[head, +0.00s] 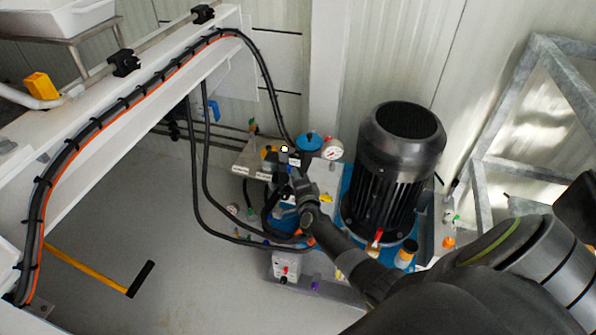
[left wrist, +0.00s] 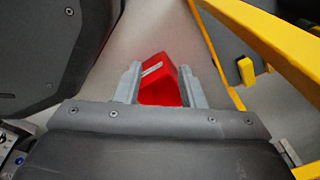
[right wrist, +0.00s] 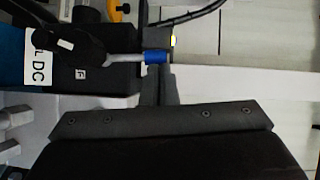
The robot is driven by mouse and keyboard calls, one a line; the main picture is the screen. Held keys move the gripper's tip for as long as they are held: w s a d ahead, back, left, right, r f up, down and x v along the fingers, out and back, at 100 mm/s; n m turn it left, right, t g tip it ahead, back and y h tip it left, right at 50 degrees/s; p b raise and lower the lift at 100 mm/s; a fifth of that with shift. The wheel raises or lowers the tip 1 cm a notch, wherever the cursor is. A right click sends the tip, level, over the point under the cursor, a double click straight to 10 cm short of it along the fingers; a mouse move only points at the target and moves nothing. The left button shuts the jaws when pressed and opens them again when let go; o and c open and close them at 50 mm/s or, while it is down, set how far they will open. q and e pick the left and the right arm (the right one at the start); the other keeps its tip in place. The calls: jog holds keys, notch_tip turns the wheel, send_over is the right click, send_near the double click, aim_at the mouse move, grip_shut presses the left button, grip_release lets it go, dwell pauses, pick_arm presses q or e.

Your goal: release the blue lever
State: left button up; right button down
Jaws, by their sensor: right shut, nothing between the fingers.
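In the right wrist view the blue lever (right wrist: 157,57) is a blue tip on a short metal rod that runs left to a dark round hub. My right gripper (right wrist: 160,85) is shut and empty, its fingers together just below the blue tip in the picture. I cannot tell whether they touch it. In the head view my right gripper (head: 288,160) is over the pump fittings, and its arm hides part of them. In the left wrist view the fingers of my left gripper (left wrist: 160,80) stand apart with a red block (left wrist: 158,82) showing between them; whether they grip it is unclear.
A black motor (head: 400,165) stands right of my right gripper. A grey metal frame (head: 530,100) is at the right. Black hoses (head: 205,165) hang left of the pump. A yellow crank with a black grip (head: 140,279) is over the clear floor. Yellow bars (left wrist: 265,45) are near my left gripper.

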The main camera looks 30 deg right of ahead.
jog(key=shift+w+a+r+n+g+p, duration=0.3)
jog(key=shift+w+r+n+p, duration=0.15)
jog(key=shift+p, duration=0.55)
jog(key=shift+w+a+f+n+g+p, duration=0.1)
jog(key=shift+w+a+n+g+p, duration=0.2)
jog(key=shift+p, duration=0.25)
jog(key=shift+w+a+f, duration=0.1)
jog(key=shift+w+a, duration=0.35)
jog(key=shift+w, duration=0.1)
jog(key=shift+a, duration=0.1)
jog(key=shift+s+a+p, duration=0.1)
jog(key=shift+s+p, duration=0.2)
jog(key=shift+p, duration=0.15)
jog(key=p+v, duration=0.4)
jog(key=v, duration=1.2)
jog(key=shift+s, duration=0.35)
